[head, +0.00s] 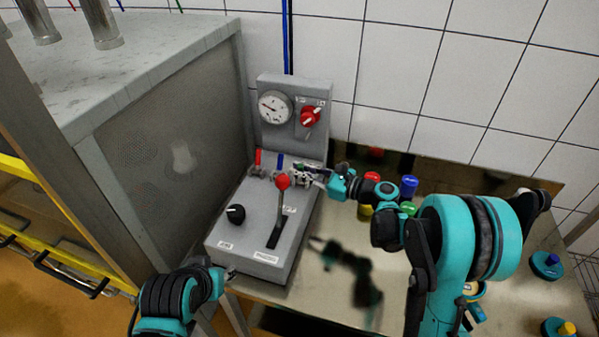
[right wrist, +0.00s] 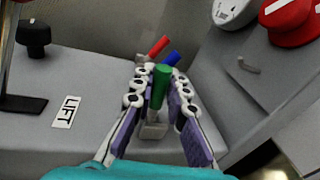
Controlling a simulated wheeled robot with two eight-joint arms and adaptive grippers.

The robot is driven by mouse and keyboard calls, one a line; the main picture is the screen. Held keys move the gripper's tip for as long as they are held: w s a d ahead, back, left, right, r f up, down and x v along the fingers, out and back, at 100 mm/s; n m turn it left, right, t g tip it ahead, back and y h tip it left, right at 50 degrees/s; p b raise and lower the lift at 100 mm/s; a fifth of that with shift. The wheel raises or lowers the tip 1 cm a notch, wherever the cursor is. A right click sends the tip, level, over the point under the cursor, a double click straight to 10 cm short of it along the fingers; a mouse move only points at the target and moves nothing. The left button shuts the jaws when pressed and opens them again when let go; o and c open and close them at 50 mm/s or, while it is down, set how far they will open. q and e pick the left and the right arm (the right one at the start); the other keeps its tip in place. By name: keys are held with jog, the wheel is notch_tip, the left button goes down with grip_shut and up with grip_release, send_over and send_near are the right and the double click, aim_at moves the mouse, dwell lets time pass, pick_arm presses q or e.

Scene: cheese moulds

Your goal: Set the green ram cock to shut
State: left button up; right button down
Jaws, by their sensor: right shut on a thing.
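The green ram cock (right wrist: 161,86) shows in the right wrist view as a green handle standing up from a pale base on the grey control box. My right gripper (right wrist: 160,100) has its two fingers on either side of the green handle and is shut on it. In the head view the right gripper (head: 308,173) is at the back right of the box and mostly hides the green cock. The red cock (head: 258,157) and blue cock (head: 280,161) stand beside it on the left. My left gripper (head: 229,273) is low, near the box's front left corner; its jaws are too small to read.
A red-knobbed lever (head: 283,182) and a black knob (head: 236,214) stand on the box. Behind are a gauge (head: 275,107) and a red rotary switch (head: 310,117). A steel cabinet (head: 160,150) bounds the left. Coloured containers, including a blue one (head: 408,187), stand right.

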jog(key=shift+w+d+m, duration=0.2)
jog(key=shift+w+m, duration=0.45)
jog(key=shift+m, duration=0.55)
jog(key=shift+w+d+f+m+g+p, duration=0.15)
jog(key=shift+w+m+g, duration=0.25)
jog(key=shift+m, duration=0.4)
jog(key=shift+w+d+f+m+g+p, duration=0.15)
jog(key=shift+w+m+g, duration=0.2)
jog(key=shift+m, duration=0.45)
jog(key=c, duration=1.5)
grip_release()
jog(key=shift+w, duration=0.1)
jog(key=v, duration=1.2)
jog(key=shift+r, duration=0.15)
